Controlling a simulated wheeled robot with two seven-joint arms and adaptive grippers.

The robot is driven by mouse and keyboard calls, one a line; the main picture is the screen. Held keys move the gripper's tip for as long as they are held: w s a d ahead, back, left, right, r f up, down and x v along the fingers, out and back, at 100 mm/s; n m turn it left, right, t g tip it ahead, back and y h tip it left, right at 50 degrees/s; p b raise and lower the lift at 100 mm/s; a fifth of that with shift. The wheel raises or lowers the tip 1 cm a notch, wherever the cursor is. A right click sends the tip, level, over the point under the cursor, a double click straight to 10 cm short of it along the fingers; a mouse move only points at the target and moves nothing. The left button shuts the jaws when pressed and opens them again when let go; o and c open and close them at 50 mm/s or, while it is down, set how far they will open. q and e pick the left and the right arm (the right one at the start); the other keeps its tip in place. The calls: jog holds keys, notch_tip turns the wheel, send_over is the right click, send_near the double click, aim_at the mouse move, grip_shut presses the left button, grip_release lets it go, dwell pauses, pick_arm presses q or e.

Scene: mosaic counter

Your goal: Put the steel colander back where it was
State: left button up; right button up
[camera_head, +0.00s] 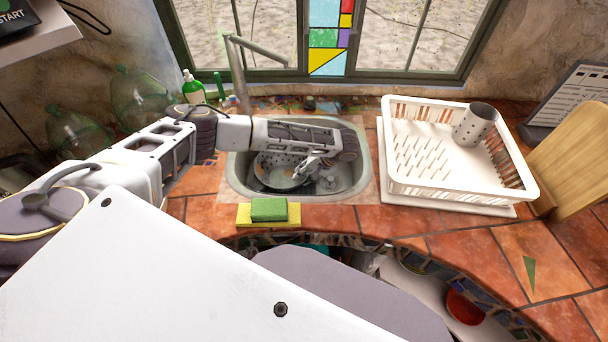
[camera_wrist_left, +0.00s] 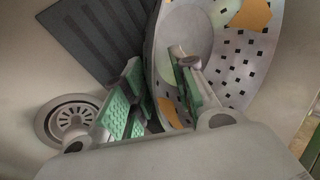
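The steel colander (camera_head: 285,163) lies in the sink, partly hidden by my left arm. In the left wrist view the colander (camera_wrist_left: 232,68) stands tilted, with square holes and orange pieces on its inner side. My left gripper (camera_head: 304,168) is down in the sink at the colander's right side. In the left wrist view the left gripper (camera_wrist_left: 156,62) has its green-padded fingers spread on either side of the colander's rim, one inside and one outside. A gap shows between the fingers. My right gripper is in neither view.
The sink (camera_head: 366,188) has a drain (camera_wrist_left: 72,120) and a dark ribbed piece (camera_wrist_left: 98,38) beside the colander. A white dish rack (camera_head: 458,189) with a grey holder (camera_head: 475,124) stands right. A green sponge (camera_head: 269,209) lies at the front edge. A faucet (camera_head: 238,75) rises behind.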

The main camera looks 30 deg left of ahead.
pick_arm(q)
jog(key=v, duration=1.2)
dwell(0.7)
jog(key=shift+r+p, duration=0.2)
jog(key=shift+p, duration=0.1)
notch_tip(320, 180, up, 10)
jog(key=p, duration=0.9)
jog(key=shift+f, duration=0.2)
jog(key=shift+r+p, duration=0.1)
jog(key=shift+p, duration=0.25)
jog(key=shift+d, duration=0.1)
